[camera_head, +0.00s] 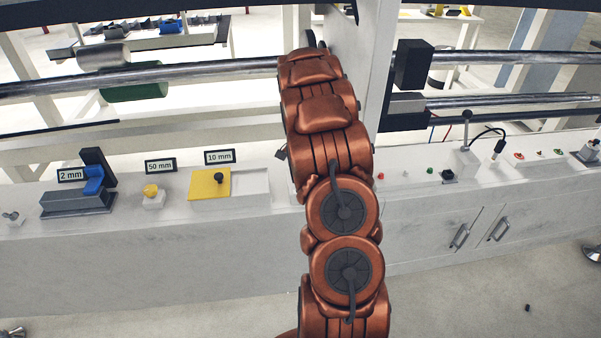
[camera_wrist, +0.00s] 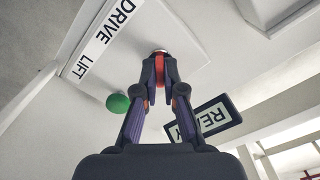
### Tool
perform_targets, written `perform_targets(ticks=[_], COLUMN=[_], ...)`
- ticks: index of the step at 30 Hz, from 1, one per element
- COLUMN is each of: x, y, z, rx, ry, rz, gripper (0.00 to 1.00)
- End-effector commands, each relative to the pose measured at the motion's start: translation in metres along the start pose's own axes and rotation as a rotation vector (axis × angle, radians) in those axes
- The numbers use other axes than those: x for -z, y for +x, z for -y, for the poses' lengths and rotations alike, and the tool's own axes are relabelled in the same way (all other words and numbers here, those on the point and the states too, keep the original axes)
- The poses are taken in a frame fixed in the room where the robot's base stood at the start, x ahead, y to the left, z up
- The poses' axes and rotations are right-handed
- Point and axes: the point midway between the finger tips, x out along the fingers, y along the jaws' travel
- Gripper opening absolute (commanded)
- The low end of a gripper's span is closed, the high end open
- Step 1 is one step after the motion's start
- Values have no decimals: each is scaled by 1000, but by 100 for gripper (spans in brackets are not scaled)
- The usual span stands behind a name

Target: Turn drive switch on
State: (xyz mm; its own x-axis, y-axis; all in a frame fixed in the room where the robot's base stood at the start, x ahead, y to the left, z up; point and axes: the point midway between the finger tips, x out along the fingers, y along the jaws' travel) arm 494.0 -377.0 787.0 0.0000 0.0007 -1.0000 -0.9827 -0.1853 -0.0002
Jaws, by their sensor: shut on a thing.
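In the wrist view my gripper (camera_wrist: 161,72) is shut, with both fingertips together on a small control with a pale metal collar (camera_wrist: 160,51) at the white panel. Red shows between the fingers. I take this control to be the drive switch, as it is level with the word DRIVE on a white label (camera_wrist: 112,27). The fingers hide most of it, so its position cannot be read. In the head view my arm covers the place, and the gripper cannot be made out.
A green round knob (camera_wrist: 118,103) sits left of my fingers near the word LIFT. In the head view, small buttons and a lever (camera_head: 466,130) stand on the white bench (camera_head: 150,250) right of my arm.

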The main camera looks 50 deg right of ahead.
Motion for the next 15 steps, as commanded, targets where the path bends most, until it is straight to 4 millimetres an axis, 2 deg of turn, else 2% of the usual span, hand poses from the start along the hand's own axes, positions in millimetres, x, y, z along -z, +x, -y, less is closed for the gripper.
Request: perform_targets(ticks=[15], x=[-1], y=[2], z=[0], rx=[0], ry=[-471], rz=[0], gripper=[0])
